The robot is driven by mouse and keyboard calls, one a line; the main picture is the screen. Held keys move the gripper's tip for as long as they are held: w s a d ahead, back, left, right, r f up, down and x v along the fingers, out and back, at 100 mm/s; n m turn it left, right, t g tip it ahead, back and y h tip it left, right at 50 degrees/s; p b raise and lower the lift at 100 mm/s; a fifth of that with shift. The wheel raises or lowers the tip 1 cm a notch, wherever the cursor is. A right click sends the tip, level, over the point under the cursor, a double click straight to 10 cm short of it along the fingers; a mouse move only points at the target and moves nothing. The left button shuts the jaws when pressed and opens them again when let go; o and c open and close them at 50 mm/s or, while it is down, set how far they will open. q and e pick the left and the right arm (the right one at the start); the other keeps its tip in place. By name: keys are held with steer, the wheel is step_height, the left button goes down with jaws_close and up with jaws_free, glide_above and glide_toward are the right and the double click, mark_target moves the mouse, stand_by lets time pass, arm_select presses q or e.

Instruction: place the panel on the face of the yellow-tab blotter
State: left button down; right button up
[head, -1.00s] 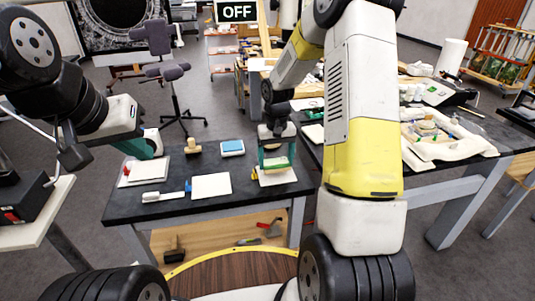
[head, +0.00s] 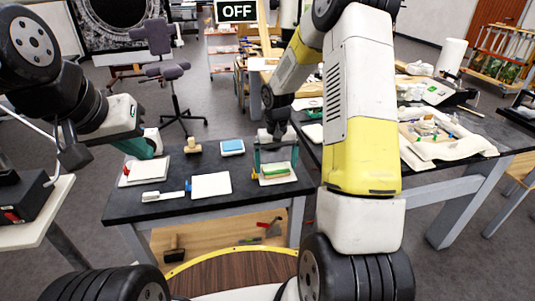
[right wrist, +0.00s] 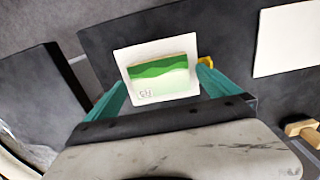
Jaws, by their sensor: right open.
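The panel (head: 278,170), pale with a green wavy band, lies on the white yellow-tab blotter (head: 266,181) at the right end of the dark table. In the right wrist view the panel (right wrist: 162,80) sits within the blotter (right wrist: 124,55), whose far margin shows; the yellow tab (right wrist: 206,62) is at its right.
A bare white blotter (head: 211,186) with a blue tab lies mid-table, beside a white brush (head: 160,196). A wooden-handled stamp (head: 192,147) and a blue-topped block (head: 232,148) stand behind. A second, cluttered table (head: 470,150) is at the right.

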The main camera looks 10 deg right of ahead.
mark_target(276, 169)
step_height(276, 169, up, 11)
steer(key=s+r+t, duration=0.3)
steer(key=s+r, duration=0.8)
steer(key=r, duration=0.1)
steer(key=s+a+r+t+y, duration=0.2)
steer(key=s+r+t, duration=0.1)
steer(key=s, duration=1)
steer(key=shift+s+r, duration=0.15)
steer(key=shift+r, duration=0.15)
